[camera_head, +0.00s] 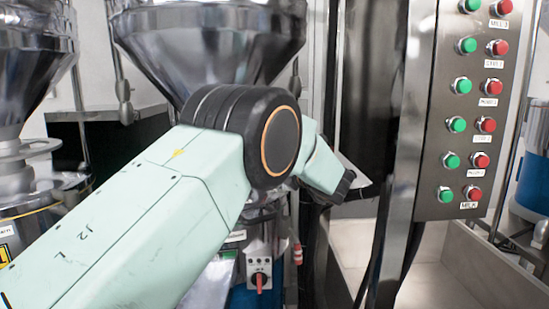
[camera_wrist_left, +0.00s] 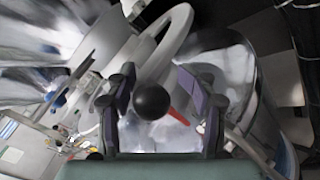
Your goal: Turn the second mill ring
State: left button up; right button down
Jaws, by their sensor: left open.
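In the left wrist view, the open fingers of my left gripper (camera_wrist_left: 157,75) stand on either side of a round black knob (camera_wrist_left: 152,102). I cannot tell whether either finger touches it. A pale curved ring (camera_wrist_left: 172,42), which looks like the mill ring, passes just beyond the fingers. In the head view my left arm crosses in front of the middle mill, whose steel hopper (camera_head: 215,40) shows above it. The arm hides that mill's ring and most of the gripper. My right gripper is not in view.
Another mill with a steel hopper (camera_head: 30,50) stands at the far left. A steel control panel (camera_head: 468,110) with green and red buttons is on the right. A switch box with a red knob (camera_head: 260,282) sits below the middle mill.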

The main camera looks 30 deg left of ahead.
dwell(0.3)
pick_arm(q)
jog(key=shift+s+d+r, duration=0.1)
jog(key=shift+d, duration=0.2)
jog(key=v, duration=0.6)
jog(key=shift+s+d, duration=0.25)
jog(key=shift+d, duration=0.1)
